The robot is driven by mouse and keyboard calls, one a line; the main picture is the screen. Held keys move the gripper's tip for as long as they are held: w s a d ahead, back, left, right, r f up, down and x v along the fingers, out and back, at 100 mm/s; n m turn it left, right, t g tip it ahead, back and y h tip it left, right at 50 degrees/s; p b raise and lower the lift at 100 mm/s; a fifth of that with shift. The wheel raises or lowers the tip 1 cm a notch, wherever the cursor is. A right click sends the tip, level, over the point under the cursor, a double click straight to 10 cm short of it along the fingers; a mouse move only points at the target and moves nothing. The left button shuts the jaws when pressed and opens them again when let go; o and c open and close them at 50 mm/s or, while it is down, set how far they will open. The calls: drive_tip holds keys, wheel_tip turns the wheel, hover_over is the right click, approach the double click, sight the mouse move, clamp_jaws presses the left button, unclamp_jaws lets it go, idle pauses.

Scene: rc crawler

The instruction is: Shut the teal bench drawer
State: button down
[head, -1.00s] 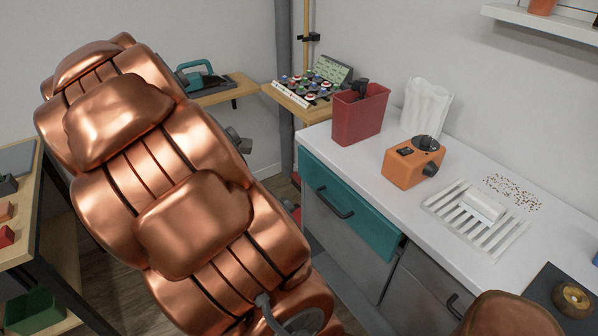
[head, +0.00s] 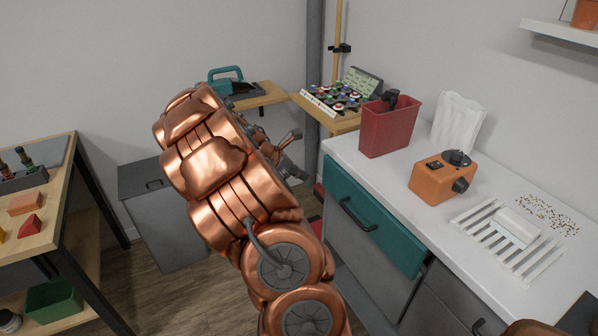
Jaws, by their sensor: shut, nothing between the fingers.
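The teal bench drawer (head: 376,222) is in the white-topped bench at the right, with a dark bar handle (head: 358,214) on its front. Its front lies close along the countertop edge, and no open drawer interior shows. I cannot tell whether a small gap remains behind it. My gripper (head: 294,157) is partly hidden behind my copper arm, left of the drawer's far end. It looks apart from the drawer front and holds nothing. Its fingers are small and dark in this view, and they are shut.
On the bench stand a red bin (head: 388,128), an orange device (head: 440,178) and a white slatted rack (head: 508,238). A grey cabinet (head: 160,225) stands behind my arm. A wooden table (head: 50,205) is at the left. Floor (head: 150,290) shows between table and arm.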

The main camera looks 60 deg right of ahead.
sight(331, 181)
drive_tip(key=shift+s+d+f+p, duration=0.1)
drive_tip(key=shift+s+d+f, duration=0.65)
drive_tip(key=shift+d, duration=0.45)
drive_tip(key=shift+s+d+f+p, duration=0.15)
drive_tip(key=shift+s+d+f, duration=0.55)
drive_tip(key=shift+d, duration=0.45)
drive_tip(key=shift+s+d+f+p, duration=0.1)
drive_tip(key=shift+s+d+f, duration=0.6)
drive_tip(key=shift+d, duration=0.5)
drive_tip(key=shift+d, duration=0.1)
